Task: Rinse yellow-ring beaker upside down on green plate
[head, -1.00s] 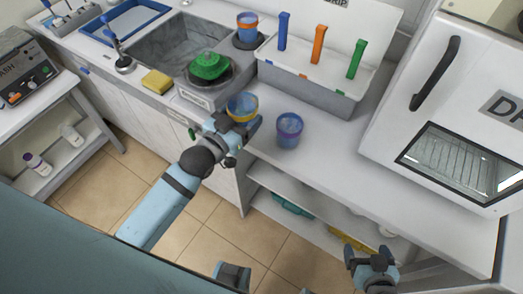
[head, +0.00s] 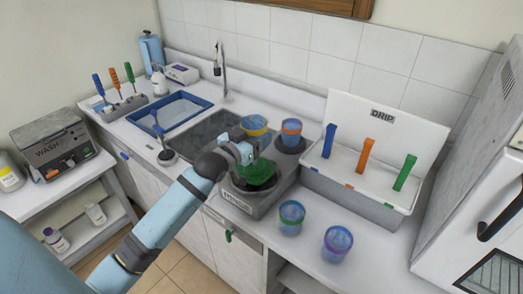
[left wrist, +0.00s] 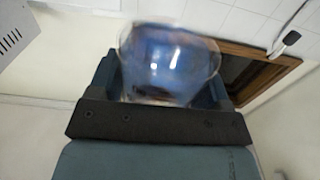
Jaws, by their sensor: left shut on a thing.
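The yellow-ring beaker (head: 255,124) is bluish and see-through, with a yellow band. My left gripper (head: 243,148) is shut on it and holds it above the green plate's back edge. The held beaker is a blurred blue shape in the left wrist view (left wrist: 170,65). I cannot tell its exact tilt. The green plate (head: 257,175) lies on a dark round mount in the grey unit beside the sink, partly hidden by my left gripper. My right gripper is not in view.
An orange-ring beaker (head: 291,130) stands on a dark round base behind the plate. A green-ring beaker (head: 291,214) and a purple-ring beaker (head: 337,241) stand on the front counter. The drip rack (head: 350,194) is to the right. The sink (head: 207,131) lies left of the plate.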

